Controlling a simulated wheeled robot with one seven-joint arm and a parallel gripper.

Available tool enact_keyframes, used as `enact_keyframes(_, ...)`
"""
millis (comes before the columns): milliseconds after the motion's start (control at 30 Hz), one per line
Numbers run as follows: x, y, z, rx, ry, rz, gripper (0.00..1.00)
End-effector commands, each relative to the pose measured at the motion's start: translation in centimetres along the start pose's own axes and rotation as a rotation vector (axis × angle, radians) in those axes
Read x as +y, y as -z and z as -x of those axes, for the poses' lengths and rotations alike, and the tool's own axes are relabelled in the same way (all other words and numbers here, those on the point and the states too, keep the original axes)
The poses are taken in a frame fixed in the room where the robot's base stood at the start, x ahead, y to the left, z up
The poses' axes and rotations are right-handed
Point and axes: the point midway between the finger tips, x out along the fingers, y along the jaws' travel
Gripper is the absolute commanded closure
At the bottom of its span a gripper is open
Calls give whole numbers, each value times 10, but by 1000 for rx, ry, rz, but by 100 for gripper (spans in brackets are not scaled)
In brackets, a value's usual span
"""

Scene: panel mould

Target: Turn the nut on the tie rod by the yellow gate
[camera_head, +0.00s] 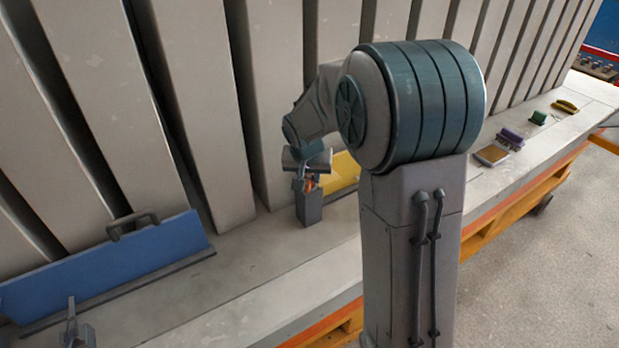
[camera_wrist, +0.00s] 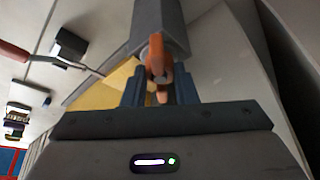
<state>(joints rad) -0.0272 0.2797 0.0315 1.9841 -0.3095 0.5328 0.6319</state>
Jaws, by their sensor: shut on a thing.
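My gripper (camera_wrist: 160,82) is shut on the orange nut (camera_wrist: 159,62), with one dark finger on each side of it. The nut sits at the end of a grey block-like post (camera_wrist: 160,18), where the tie rod itself is mostly hidden. In the head view my gripper (camera_head: 308,178) comes down onto the top of the same grey post (camera_head: 308,208), and only a bit of orange shows there. The yellow gate (camera_head: 345,170) stands just right of the post, partly behind my arm. It also shows in the wrist view (camera_wrist: 92,97), left of the fingers.
A blue gate (camera_head: 120,262) with a dark handle stands at the left, with a grey clamp-like fitting (camera_head: 75,328) in front. Tall pale panels line the back. Several small coloured items, including a purple one (camera_head: 510,137), lie on the ledge at right. A red-handled tool (camera_wrist: 14,52) lies left in the wrist view.

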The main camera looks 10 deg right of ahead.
Motion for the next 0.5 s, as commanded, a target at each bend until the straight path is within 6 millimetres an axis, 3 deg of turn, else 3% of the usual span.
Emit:
enact_keyframes(200, 2, 0, 2, -2, 48, 117, 100)
enact_keyframes(500, 1, 0, 0, 0, 55, 134, 100)
